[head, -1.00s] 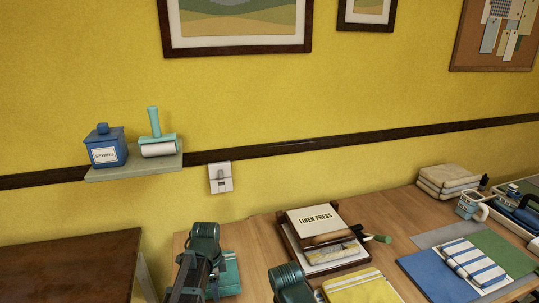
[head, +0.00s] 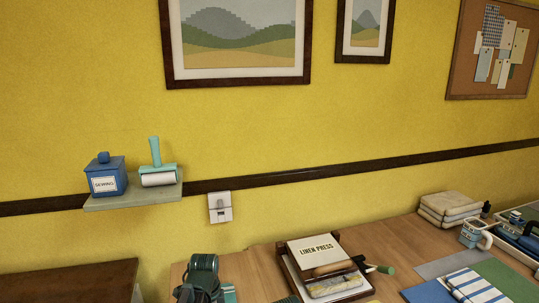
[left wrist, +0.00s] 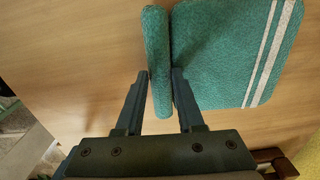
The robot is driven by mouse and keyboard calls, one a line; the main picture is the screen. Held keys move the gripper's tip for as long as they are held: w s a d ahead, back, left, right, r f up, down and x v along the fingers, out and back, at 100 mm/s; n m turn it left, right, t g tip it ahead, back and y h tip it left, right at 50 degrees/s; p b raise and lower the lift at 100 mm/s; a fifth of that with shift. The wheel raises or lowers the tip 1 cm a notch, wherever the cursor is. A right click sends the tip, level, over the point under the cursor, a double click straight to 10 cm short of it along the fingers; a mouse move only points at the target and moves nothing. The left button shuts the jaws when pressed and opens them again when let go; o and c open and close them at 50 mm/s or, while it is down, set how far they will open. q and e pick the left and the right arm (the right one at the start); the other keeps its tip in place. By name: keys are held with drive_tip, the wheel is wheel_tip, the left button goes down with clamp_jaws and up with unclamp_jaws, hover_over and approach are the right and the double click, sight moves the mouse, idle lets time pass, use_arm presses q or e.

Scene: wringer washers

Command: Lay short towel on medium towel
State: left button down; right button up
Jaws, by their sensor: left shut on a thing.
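In the left wrist view my left gripper (left wrist: 163,82) is shut on a narrow strip of green towel (left wrist: 158,50). Beside the strip, to the right, is a wider flat piece of green towel (left wrist: 235,50) with white stripes; I cannot tell whether they are one towel. A bit of green also shows in the head view (head: 229,293), next to my left arm. My right gripper is not in view. A blue and white striped folded towel (head: 474,286) lies on a blue one (head: 425,292) at the right. Which towels are short or medium is unclear.
A linen press (head: 314,248) with a roll on it stands mid-table, a green-handled tool (head: 380,268) beside it. Folded cream cloths (head: 450,209) and a mug (head: 473,234) are at the right. A wall shelf (head: 135,196) holds a sewing box and a roller.

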use_arm(q)
drive_tip(key=shift+r, duration=0.1)
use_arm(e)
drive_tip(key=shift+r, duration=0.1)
use_arm(q)
drive_tip(key=shift+r+p, duration=2.9)
drive_tip(key=shift+p, duration=0.15)
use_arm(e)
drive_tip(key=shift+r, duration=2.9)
